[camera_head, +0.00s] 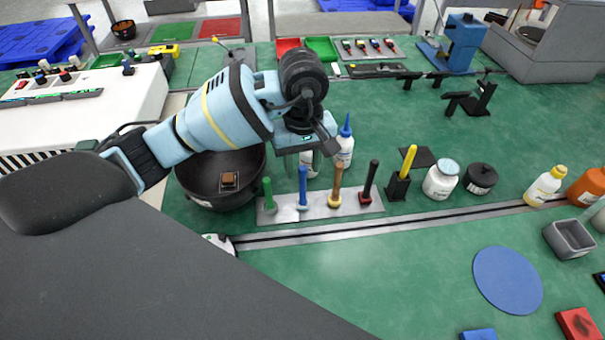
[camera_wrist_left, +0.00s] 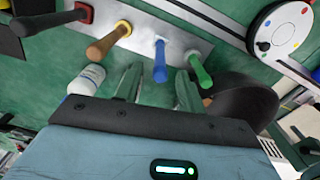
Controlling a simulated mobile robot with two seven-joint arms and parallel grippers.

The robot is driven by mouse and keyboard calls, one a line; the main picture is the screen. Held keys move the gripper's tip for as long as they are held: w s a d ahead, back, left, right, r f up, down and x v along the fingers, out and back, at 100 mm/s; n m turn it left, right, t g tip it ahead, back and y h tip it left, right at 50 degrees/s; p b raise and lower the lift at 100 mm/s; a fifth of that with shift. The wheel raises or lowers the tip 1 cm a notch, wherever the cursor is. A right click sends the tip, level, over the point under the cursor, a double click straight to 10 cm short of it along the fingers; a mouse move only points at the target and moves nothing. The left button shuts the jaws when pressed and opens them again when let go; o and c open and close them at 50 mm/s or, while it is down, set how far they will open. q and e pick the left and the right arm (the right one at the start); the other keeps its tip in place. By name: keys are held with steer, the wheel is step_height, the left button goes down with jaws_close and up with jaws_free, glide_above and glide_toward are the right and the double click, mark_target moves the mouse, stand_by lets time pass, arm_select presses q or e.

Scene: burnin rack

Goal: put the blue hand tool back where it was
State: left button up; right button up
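The blue hand tool (camera_head: 303,187) stands upright in a metal strip (camera_head: 350,203), between a green-handled tool (camera_head: 267,192) and a brown-handled tool (camera_head: 337,184). A dark-handled tool (camera_head: 370,182) stands at the strip's right end. My left gripper (camera_head: 305,165) is above and behind the strip. In the left wrist view its fingers (camera_wrist_left: 158,86) are apart and nothing is gripped. The blue tool (camera_wrist_left: 160,62) shows in the gap between them, its handle end toward the gripper. I cannot tell whether the fingertips reach around it. My right gripper is not in view.
A black bowl (camera_head: 215,190) stands left of the strip. A blue-capped bottle (camera_head: 345,145) is close behind my left gripper. A black holder (camera_head: 397,187) with a yellow tool and a white jar (camera_head: 440,181) stand to the right. A metal rail (camera_head: 400,222) runs in front.

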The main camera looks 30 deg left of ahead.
arm_select(q)
step_height(320, 180, up, 8)
steer(key=shift+f+p, duration=0.2)
steer(key=shift+p, duration=0.15)
